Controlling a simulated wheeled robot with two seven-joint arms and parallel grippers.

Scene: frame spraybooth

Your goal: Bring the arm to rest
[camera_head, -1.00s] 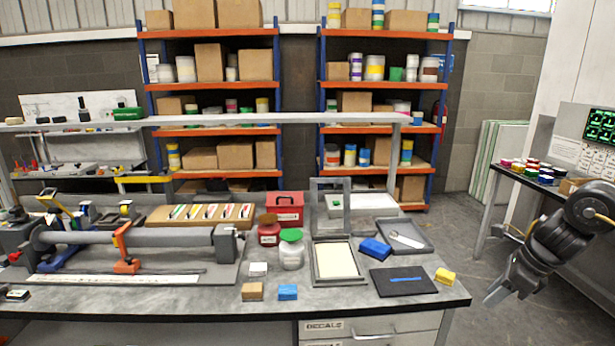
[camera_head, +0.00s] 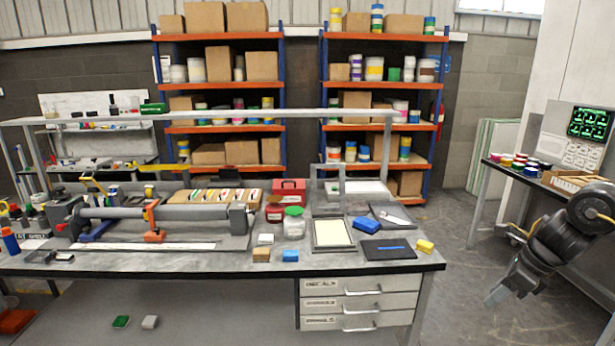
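My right arm comes in from the right edge, and its dark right gripper (camera_head: 503,292) hangs low over the open floor, right of the workbench (camera_head: 200,271). It points down and to the left and touches nothing I can see. Its fingers are small and seen at an angle, so I cannot tell whether they are open or shut. No held object shows. My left arm and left gripper are not in view.
Drawers (camera_head: 358,303) sit beneath. A side table (camera_head: 512,174) with paint pots stands at right. Concrete floor (camera_head: 465,240) lies between.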

